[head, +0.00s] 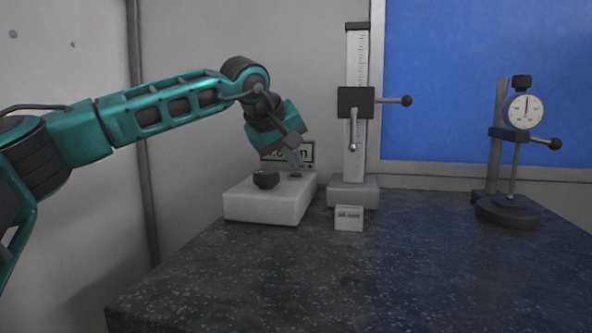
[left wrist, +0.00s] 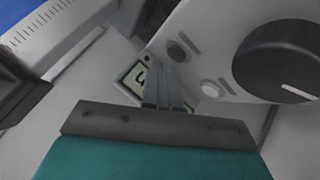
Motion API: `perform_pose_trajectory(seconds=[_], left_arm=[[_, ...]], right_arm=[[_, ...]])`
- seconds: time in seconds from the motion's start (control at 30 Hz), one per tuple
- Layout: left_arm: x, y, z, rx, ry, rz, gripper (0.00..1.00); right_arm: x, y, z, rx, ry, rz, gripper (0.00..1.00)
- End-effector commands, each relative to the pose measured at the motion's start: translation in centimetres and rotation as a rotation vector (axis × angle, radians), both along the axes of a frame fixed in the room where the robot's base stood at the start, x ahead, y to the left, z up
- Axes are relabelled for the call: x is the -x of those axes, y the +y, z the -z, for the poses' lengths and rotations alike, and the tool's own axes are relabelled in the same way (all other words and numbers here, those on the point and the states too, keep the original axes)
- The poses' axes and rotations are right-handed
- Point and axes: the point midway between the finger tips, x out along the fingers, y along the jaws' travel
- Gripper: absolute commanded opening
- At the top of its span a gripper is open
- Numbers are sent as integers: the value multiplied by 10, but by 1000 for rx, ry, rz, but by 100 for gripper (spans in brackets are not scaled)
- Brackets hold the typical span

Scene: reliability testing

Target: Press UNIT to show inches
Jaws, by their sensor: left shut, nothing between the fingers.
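A white instrument box (head: 262,206) stands on the dark table, with a black knob (head: 265,179) on top and a display (head: 309,152) behind. My left gripper (head: 297,172) is shut and empty, pointing down over the rear right of the box top. In the left wrist view, the gripper tips (left wrist: 160,58) are close to a dark round button (left wrist: 178,51); I cannot tell if they touch it. A pale round button (left wrist: 213,89) lies beside it. The fingers partly hide the display (left wrist: 134,78), so its reading is unclear. No UNIT lettering is legible. My right gripper is not in view.
A height gauge (head: 357,65) with a black slider and handle stands just right of the box. A small label block (head: 349,219) sits in front of it. A dial indicator stand (head: 508,207) is at the far right. The front of the table is clear.

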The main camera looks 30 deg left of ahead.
Motion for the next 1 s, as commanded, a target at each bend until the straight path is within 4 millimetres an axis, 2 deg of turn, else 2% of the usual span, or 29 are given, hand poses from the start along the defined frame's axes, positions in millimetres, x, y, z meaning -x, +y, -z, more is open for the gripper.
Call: perform_pose_trajectory(seconds=[0.07, 0.47, 0.9, 1.0], left_arm=[[0, 0, -5, 0, 0, 0, 0], [0, 0, -8, 1, -1, -1, 0], [0, 0, -52, 1, -1, 0, 0], [0, 0, -56, 1, -1, -1, 0]], right_arm=[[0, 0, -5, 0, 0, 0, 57], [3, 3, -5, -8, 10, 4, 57], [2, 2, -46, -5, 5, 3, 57], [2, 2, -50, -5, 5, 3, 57]])
